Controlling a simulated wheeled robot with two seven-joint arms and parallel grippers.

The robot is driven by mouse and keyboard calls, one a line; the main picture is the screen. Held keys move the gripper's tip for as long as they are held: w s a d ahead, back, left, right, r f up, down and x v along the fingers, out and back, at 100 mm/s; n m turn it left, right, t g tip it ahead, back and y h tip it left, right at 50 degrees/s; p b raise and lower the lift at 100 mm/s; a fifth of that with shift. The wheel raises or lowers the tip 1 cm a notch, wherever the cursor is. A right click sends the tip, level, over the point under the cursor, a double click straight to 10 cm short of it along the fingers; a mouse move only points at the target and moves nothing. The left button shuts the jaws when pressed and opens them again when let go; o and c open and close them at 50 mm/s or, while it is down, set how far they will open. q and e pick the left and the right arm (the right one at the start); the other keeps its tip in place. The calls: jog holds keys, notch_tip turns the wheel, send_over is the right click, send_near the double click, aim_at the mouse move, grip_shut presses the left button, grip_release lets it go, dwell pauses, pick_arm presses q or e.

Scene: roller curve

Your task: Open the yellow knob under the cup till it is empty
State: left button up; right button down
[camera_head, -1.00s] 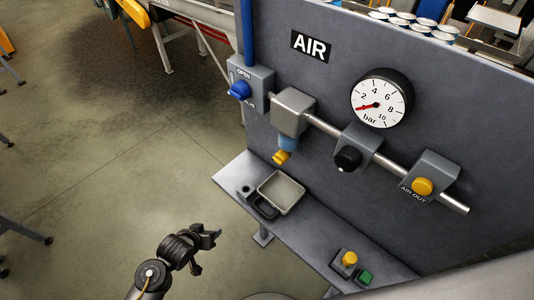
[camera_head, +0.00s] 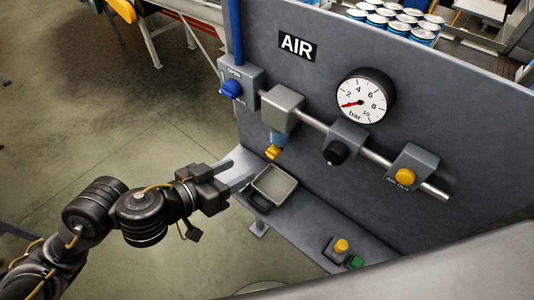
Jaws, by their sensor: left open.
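The yellow knob (camera_head: 272,152) sits under the small blue cup (camera_head: 279,138), which hangs below a grey block (camera_head: 282,108) on the air pipe. I cannot tell the cup's fill level. My left gripper (camera_head: 243,178) comes in from the left, open and empty. It is lower left of the knob and apart from it, by the left end of the shelf. A grey tray (camera_head: 290,198) rests on the shelf below the knob. My right gripper is not in view.
A blue valve knob (camera_head: 231,89) is left of the cup. The gauge (camera_head: 365,96), black knob (camera_head: 335,152) and yellow air-out button (camera_head: 405,176) are to the right. The panel stands behind.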

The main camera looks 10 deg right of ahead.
aim_at(268, 156)
pick_arm(q)
jog(key=b+x, duration=0.4)
jog(key=x, duration=0.5)
jog(key=shift+w+d+f+b, duration=0.15)
jog(key=shift+d+f+b, duration=0.1)
jog(key=shift+b, duration=0.15)
jog(key=shift+w+d+f, duration=0.1)
jog(key=shift+w+d, duration=0.3)
jog(key=shift+d, duration=0.05)
jog(key=shift+c, duration=0.3)
